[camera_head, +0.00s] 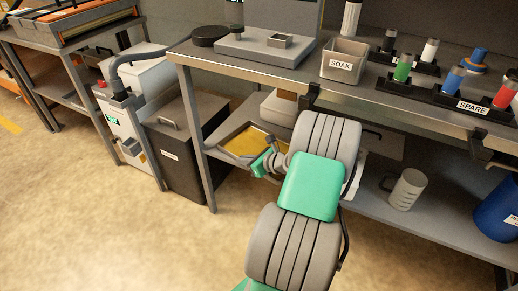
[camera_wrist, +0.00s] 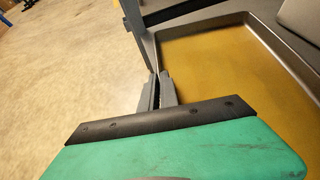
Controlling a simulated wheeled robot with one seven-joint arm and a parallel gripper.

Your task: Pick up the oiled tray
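The oiled tray (camera_head: 227,153) is a shallow grey metal tray with a yellow-brown oily film over its floor. It sits at the left end of the lower shelf, under the workbench. In the wrist view the tray (camera_wrist: 198,25) fills the upper right, with its near-left side reaching my fingertips. My gripper (camera_wrist: 157,80) has its two grey fingers close together, with the tray's thin rim between them. In the head view my gripper (camera_head: 258,163) is at the tray's front right side, and my arm hides part of that side.
The bench leg (camera_head: 197,140) stands close left of the tray. A pale box (camera_head: 279,108) sits behind it on the shelf. A dark lidded bin (camera_head: 183,150) stands to the left. The bench top (camera_head: 240,67) overhangs. A mug (camera_head: 405,190) is farther right. The floor in front is clear.

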